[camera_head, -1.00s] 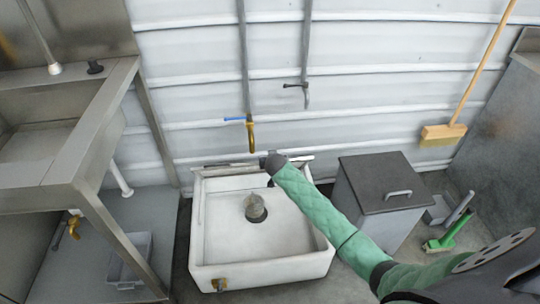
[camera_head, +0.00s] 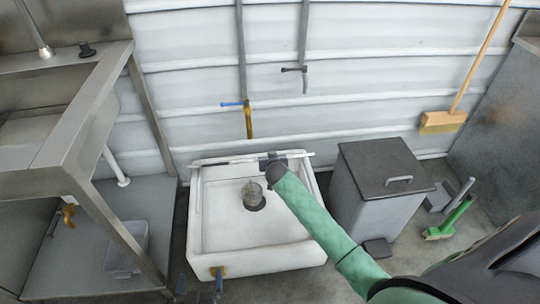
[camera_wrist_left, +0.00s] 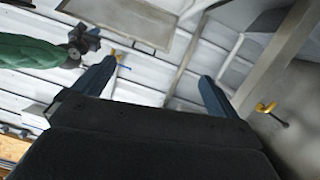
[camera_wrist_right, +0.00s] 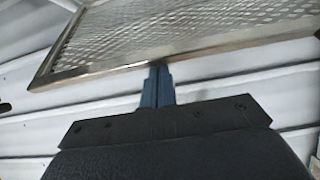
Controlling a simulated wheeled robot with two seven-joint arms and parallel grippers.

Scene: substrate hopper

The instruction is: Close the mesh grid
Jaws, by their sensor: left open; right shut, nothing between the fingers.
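The white sink (camera_head: 215,258) stands on the floor by the wall, with a drain strainer (camera_head: 252,190) inside. The mesh grid (camera_head: 220,162) shows nearly edge-on as a thin bar across the sink's back. In the right wrist view it is a metal-framed mesh panel (camera_wrist_right: 150,68), its frame edge at my fingertips. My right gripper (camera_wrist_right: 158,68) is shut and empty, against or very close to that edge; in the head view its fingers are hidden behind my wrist. My left gripper (camera_head: 199,288) is open and empty at the sink's front; its fingers (camera_wrist_left: 155,85) are wide apart.
A grey lidded bin (camera_head: 375,205) stands right of the sink. A steel counter (camera_head: 85,150) stands on the left, with a clear plastic box (camera_head: 125,250) below it. A tap (camera_head: 248,120) hangs on the wall above the sink. A broom (camera_head: 443,122) and green brush (camera_head: 448,220) are at right.

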